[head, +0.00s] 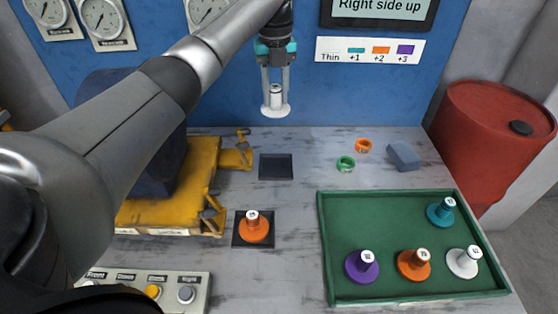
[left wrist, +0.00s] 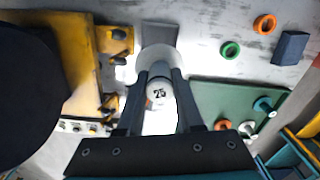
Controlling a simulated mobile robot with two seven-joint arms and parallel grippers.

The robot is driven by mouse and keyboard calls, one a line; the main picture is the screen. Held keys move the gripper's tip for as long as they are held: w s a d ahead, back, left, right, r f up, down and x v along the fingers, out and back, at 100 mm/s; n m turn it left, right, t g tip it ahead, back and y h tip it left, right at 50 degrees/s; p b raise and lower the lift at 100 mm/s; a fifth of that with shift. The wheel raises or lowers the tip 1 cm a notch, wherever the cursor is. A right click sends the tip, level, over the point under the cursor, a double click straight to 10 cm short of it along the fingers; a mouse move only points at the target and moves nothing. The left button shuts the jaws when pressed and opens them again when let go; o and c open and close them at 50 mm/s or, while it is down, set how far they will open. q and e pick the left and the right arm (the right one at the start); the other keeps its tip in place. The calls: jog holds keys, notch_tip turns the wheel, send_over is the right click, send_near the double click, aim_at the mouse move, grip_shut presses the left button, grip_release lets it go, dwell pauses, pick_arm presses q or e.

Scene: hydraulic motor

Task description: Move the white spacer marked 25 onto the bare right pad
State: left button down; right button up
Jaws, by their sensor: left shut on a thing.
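The white spacer (head: 275,107) is upright, wide flange down, in my left gripper (head: 275,90). The left wrist view shows the mark 25 on the top of the spacer (left wrist: 158,92), between the two fingers of my left gripper (left wrist: 158,78). The spacer hangs in the air, clear of the table. The bare dark pad (head: 276,167) lies on the table below it in the head view. In the left wrist view the pad (left wrist: 160,35) is partly hidden behind the spacer. A second dark pad (head: 238,241) carries an orange spacer (head: 254,229). My right gripper is not in view.
A green tray (head: 340,215) at right holds purple, orange, white and teal spacers. A green ring (head: 346,163), an orange ring (head: 363,146) and a blue block (head: 403,156) lie behind it. A yellow machine (head: 190,190) stands left of the pads. The table around the bare pad is clear.

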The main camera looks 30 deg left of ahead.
aim_at(275, 108)
pick_arm(q)
notch_tip(275, 108, down, 6)
jog(key=shift+s+f+b, duration=0.15)
jog(key=shift+b, duration=0.75)
notch_tip(275, 108, down, 8)
jog(key=b, duration=0.2)
jog(key=shift+b, duration=0.3)
jog(key=shift+f+b, duration=0.65)
jog(key=shift+f, duration=1.7)
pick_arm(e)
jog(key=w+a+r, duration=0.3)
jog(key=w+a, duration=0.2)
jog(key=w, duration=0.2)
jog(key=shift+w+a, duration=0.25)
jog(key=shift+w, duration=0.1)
pick_arm(q)
jog(key=shift+f, duration=0.1)
jog(key=c, duration=1)
grip_release()
jog(key=shift+f+b, duration=0.1)
jog(key=shift+b, duration=0.2)
jog(key=o, duration=0.4)
jog(key=shift+o, duration=0.2)
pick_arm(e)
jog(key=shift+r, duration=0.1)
